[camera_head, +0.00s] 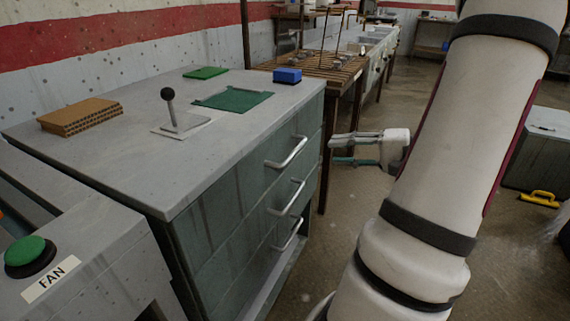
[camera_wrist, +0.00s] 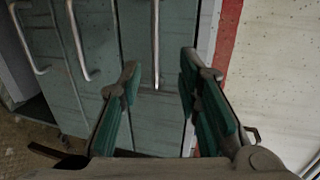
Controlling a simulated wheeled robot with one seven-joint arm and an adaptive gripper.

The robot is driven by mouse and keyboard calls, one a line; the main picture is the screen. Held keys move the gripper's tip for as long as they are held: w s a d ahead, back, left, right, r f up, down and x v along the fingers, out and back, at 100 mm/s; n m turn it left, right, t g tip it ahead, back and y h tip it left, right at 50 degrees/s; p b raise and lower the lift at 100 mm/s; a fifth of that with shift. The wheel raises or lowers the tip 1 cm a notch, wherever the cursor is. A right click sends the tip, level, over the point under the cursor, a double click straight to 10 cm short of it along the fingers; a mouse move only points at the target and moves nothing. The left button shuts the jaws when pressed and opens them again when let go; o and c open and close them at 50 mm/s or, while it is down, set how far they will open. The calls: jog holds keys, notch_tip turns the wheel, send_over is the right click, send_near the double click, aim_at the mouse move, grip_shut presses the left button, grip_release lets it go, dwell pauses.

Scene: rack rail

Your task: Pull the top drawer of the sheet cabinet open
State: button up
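The sheet cabinet (camera_head: 95,168) is a grey-topped unit with green-grey drawer fronts. All of its drawers look shut. The top drawer's bar handle (camera_head: 287,153) is the uppermost of three on the front. In the wrist view the picture is turned sideways, and the top handle (camera_wrist: 156,45) is the rightmost one. My gripper (camera_head: 335,150) is to the right of the cabinet front, apart from the handle. It is open and empty, with green-padded fingers spread. In the wrist view my gripper (camera_wrist: 160,75) faces the drawer front, with the handle's end between its fingertips.
On the cabinet top are a brown stack (camera_head: 80,116), a lever (camera_head: 170,108), a green sheet (camera_head: 233,99) and a blue box (camera_head: 287,76). A FAN button (camera_head: 28,252) is at lower left. A wooden rack table (camera_head: 320,70) stands behind. Floor before the drawers is clear.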

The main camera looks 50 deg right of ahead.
aim_at(296, 148)
jog(key=shift+t+h, duration=0.3)
jog(key=shift+h, duration=0.1)
jog(key=b+x, duration=0.1)
jog(key=x, duration=0.3)
jog(key=b+x, duration=0.1)
jog(key=x, duration=0.3)
jog(key=d+f+b+x, duration=0.1)
jog(key=x, duration=0.3)
jog(key=shift+w+f+b, duration=0.1)
jog(key=shift+w+b, duration=0.25)
jog(key=shift+b, duration=0.05)
grip_shut()
